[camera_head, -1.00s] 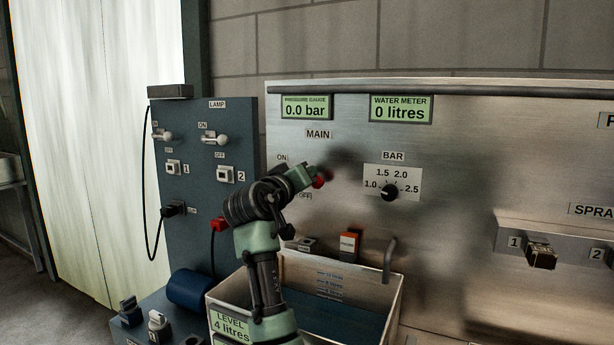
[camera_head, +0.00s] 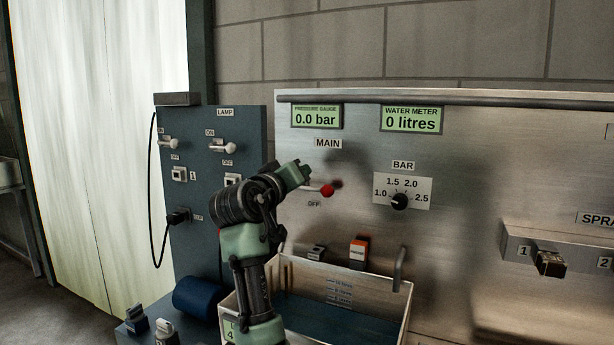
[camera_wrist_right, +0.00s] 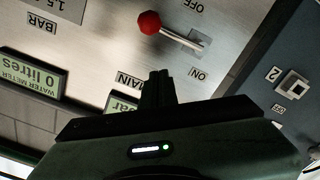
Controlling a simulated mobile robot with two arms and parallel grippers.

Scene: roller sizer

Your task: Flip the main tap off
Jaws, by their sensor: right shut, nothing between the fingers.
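The main tap is a short metal lever with a red knob (camera_head: 327,190) on the steel panel under the MAIN label. Its OFF label (camera_head: 314,204) shows below the lever; the ON label is hidden behind my gripper in the head view. In the right wrist view, which is upside down, the red knob (camera_wrist_right: 149,22) and lever stand out from a slot between the ON and OFF labels. My right gripper (camera_head: 305,168) is shut and empty, just above and left of the knob. In the wrist view its fingertips (camera_wrist_right: 158,76) look apart from the knob. My left gripper is out of view.
The BAR dial (camera_head: 399,201) is right of the tap. A blue-grey lamp panel (camera_head: 195,140) with switches stands to the left. Below are a tank (camera_head: 410,290) with water, an orange and white rocker switch (camera_head: 359,252) and a bent pipe (camera_head: 399,270).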

